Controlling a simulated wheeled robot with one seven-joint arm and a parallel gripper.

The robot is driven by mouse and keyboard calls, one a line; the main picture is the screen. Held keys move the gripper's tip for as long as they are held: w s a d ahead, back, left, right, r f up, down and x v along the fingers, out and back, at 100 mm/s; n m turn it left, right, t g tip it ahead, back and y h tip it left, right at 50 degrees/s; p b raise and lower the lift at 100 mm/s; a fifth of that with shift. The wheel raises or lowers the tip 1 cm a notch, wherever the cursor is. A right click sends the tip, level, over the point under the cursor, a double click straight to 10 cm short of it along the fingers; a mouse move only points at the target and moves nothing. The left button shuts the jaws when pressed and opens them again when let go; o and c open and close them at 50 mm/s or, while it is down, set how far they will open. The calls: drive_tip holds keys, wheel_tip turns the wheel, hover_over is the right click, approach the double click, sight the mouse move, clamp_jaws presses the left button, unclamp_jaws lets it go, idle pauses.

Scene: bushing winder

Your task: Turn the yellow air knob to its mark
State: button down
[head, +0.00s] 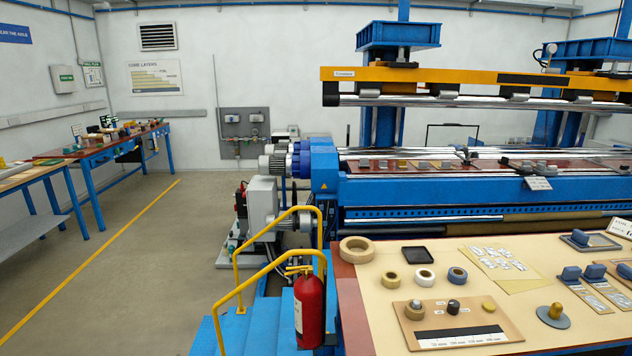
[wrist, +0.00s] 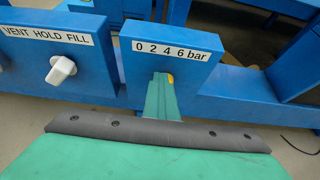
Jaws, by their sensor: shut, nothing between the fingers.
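Neither this knob nor my gripper can be made out in the head view.
Left of the air knob, a white knob (wrist: 61,69) sits under a "VENT HOLD FILL" label (wrist: 45,35) on another blue block. In the head view, a bench (head: 385,280) with tape rolls stands front right, beside a fire extinguisher (head: 309,310) and yellow handrails (head: 262,268). Floor at left is clear.

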drive_tip(key=shift+d, duration=0.7)
drive_tip(key=shift+d+f, duration=0.1)
drive_tip(key=shift+d, duration=0.3)
idle(0.5)
drive_tip(key=s, duration=0.6)
drive_tip(key=shift+d+r, duration=0.3)
drive_tip(key=shift+r, duration=0.1)
drive_tip(key=shift+a, duration=0.1)
